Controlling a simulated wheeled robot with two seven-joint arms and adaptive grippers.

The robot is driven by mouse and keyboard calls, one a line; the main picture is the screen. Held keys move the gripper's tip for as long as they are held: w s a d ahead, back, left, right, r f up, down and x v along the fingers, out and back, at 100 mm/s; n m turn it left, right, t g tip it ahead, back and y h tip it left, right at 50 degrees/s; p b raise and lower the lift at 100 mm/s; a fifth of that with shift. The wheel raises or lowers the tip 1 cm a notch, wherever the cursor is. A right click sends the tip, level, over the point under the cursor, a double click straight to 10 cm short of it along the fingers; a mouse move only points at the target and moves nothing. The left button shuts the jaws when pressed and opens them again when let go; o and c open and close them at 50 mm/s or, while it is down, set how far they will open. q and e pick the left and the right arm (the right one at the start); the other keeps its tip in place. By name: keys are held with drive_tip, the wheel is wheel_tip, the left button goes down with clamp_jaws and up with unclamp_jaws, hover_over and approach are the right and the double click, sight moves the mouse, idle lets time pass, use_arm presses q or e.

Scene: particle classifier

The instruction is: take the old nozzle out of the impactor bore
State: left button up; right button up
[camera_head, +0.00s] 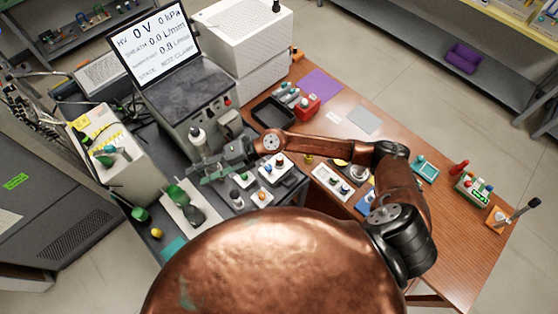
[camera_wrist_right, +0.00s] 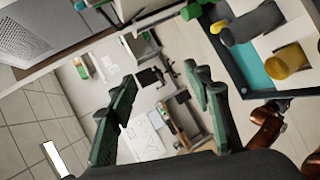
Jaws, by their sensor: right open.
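My right gripper (camera_head: 199,172) reaches in from the right in the head view, over the left part of the bench, beside the grey instrument. It also shows in the right wrist view (camera_wrist_right: 160,76), where its two green fingers stand wide apart with nothing between them. The grey instrument (camera_head: 185,95) has a dark top and stands under a tilted screen. A white-and-dark upright cylinder (camera_head: 197,137) stands just behind the gripper. I cannot make out the impactor bore or the old nozzle for certain; the gripper and arm cover part of that area. My left gripper is not in view.
The screen (camera_head: 152,42) shows 0 V and 0 kPa. White trays with small coloured-top parts (camera_head: 340,184) stand close below my right forearm. A black tray (camera_head: 274,111) and a red block (camera_head: 306,105) lie beyond it. Bare wooden bench (camera_head: 440,215) lies to the right.

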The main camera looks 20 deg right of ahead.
drive_tip(key=d+f+n+g+h, duration=0.2)
drive_tip(key=d+f+h, duration=0.2)
drive_tip(key=d+f, duration=0.15)
drive_tip(key=h, duration=0.9)
hover_over(280, 157)
drive_tip(key=shift+m, duration=0.3)
drive_tip(key=f, duration=0.6)
drive_tip(key=shift+w+a+f, duration=0.15)
drive_tip(key=shift+w+f, duration=0.1)
drive_tip(key=shift+f, duration=0.15)
drive_tip(key=shift+d+f+h+p, duration=0.15)
drive_tip(key=shift+d+f+p, duration=0.1)
drive_tip(key=shift+f, duration=0.3)
drive_tip(key=shift+d+f+h+p, duration=0.15)
drive_tip(key=shift+f+p, duration=0.05)
drive_tip(key=shift+f, duration=0.3)
drive_tip(key=f, duration=0.1)
drive_tip(key=f+p, duration=0.1)
drive_tip(key=f, duration=0.1)
drive_tip(key=f+p, duration=0.1)
drive_tip(key=f, duration=0.1)
drive_tip(key=shift+s+a, duration=0.2)
drive_tip(key=shift+a, duration=0.15)
drive_tip(key=shift+f, duration=0.3)
drive_tip(key=shift+c, duration=0.4)
clamp_jaws()
